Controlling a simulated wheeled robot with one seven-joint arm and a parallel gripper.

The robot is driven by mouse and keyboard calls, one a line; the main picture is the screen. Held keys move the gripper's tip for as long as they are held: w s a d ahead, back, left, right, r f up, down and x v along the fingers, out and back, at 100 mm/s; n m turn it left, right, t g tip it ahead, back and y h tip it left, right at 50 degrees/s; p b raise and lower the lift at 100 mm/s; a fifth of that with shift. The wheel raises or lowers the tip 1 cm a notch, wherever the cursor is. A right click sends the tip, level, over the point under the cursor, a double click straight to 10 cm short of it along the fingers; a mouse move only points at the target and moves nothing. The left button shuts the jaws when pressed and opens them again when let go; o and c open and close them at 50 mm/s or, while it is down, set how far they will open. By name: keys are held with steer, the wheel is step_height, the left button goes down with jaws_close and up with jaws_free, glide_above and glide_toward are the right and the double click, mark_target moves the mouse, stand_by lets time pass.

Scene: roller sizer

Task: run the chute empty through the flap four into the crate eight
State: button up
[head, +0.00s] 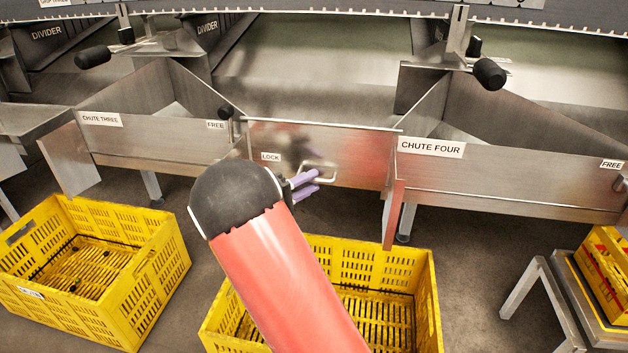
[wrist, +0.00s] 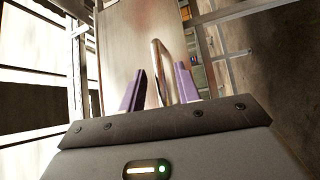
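A steel panel (head: 350,150) marked LOCK, with a wire handle (head: 322,170), stands between the chute three and chute four fronts; no flap number is readable. My gripper (head: 304,186) is at this handle. In the wrist view, its purple fingers (wrist: 159,90) are apart, with the handle (wrist: 158,58) between them. I cannot tell if they touch it. Chute four (head: 500,180) is a steel trough at right; its visible floor looks bare, the rest is hidden. A yellow crate (head: 425,290) stands below the panel, partly behind my arm. No crate number is readable.
Chute three (head: 150,145) is at left, with a black latch knob (head: 226,112) by its FREE label. Another yellow crate (head: 160,245) stands on the floor at left. A yellow crate (head: 600,265) with red contents sits on a stand (head: 545,300) at right.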

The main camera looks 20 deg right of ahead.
steer(key=shift+x, duration=1.15)
steer(key=shift+c, duration=0.3)
jaws_close()
